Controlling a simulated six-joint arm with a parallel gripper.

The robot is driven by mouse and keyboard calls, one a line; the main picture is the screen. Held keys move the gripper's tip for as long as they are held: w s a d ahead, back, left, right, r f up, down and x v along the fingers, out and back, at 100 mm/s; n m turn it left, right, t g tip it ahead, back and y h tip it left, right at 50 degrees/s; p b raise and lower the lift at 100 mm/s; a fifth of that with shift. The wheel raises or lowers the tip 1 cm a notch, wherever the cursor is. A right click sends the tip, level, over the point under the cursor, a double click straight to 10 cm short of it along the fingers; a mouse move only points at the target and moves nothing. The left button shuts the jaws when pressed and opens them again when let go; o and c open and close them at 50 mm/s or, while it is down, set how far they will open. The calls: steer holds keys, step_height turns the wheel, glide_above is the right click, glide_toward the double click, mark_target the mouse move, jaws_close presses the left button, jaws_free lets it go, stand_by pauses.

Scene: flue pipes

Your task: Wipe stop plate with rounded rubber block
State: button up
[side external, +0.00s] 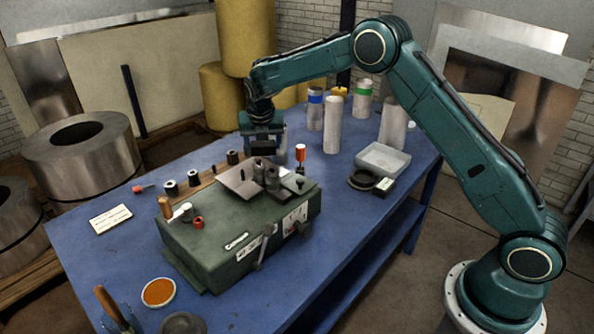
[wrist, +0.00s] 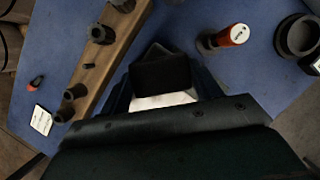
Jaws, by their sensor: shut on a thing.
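My gripper (side external: 262,134) is above the far side of the blue table, behind the green bench machine (side external: 215,240). It is shut on a dark block (wrist: 160,74), which I take as the rubber block; its dark face also shows in the side view (side external: 261,149). A pale grey surface (wrist: 165,101) shows just below the block between the jaws; I cannot tell what it belongs to. A grey metal plate (side external: 236,180) lies on the machine top, nearer the camera than my gripper; I cannot tell whether it is the stop plate. Whether the block touches anything is unclear.
A wooden rack (wrist: 108,57) with dark cylinders lies left of the block in the wrist view. A red-handled tool (wrist: 233,35) stands to the right, beside a dark ring (wrist: 298,36).

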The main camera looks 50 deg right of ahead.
mark_target(254, 161)
steer(key=shift+f, duration=0.75)
steer(key=shift+a, duration=0.9)
steer(key=shift+c, duration=0.4)
steer(key=shift+a, duration=1.1)
steer(key=shift+d, duration=1.85)
steer(key=shift+d+r, duration=0.15)
steer(key=shift+d, duration=0.05)
steer(key=shift+r, duration=3.95)
steer(key=shift+s, duration=0.1)
